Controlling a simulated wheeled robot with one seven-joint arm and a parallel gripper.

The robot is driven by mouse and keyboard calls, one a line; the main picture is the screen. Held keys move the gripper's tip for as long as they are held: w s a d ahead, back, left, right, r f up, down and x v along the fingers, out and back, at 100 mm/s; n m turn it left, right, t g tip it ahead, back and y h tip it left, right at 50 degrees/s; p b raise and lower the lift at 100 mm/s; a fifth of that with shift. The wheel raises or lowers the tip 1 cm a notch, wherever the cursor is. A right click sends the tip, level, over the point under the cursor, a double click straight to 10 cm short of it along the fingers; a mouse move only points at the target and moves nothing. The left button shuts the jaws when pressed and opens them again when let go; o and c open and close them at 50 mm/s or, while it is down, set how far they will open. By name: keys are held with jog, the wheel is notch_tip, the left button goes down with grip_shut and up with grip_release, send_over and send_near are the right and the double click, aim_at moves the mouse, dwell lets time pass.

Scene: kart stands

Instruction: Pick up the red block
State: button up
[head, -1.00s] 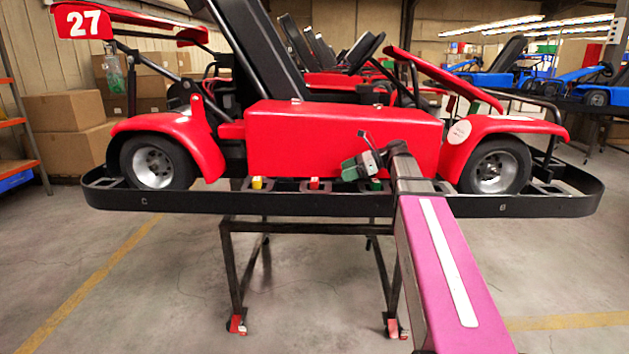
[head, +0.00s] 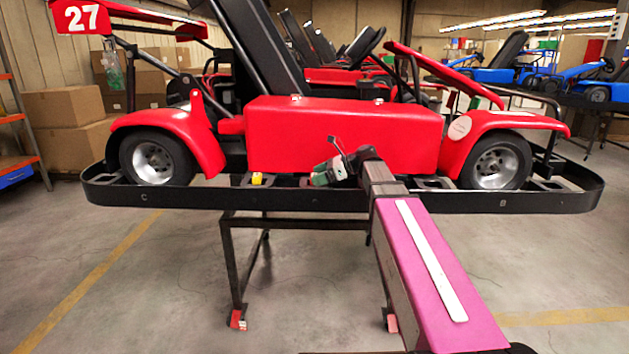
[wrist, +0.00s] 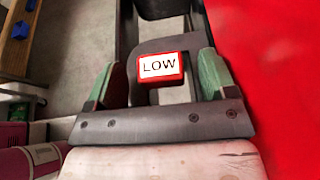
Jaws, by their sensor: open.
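The red block (wrist: 161,68) shows in the wrist view with a white label reading LOW. It sits at a dark bracket on the stand's edge, between the two green fingertips of my gripper (wrist: 163,76). Gaps show on both sides of the block, and the gripper is open. In the head view my gripper (head: 326,173) is at the stand's rim below the kart's red side panel.
The red kart body (head: 345,135) is close behind my gripper, and fills the right side of the wrist view. Open floor lies in front.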

jog(key=shift+a+f, duration=0.1)
jog(key=shift+a, duration=0.1)
jog(key=shift+c, duration=0.3)
jog(key=c, duration=0.9)
jog(key=shift+r, duration=0.2)
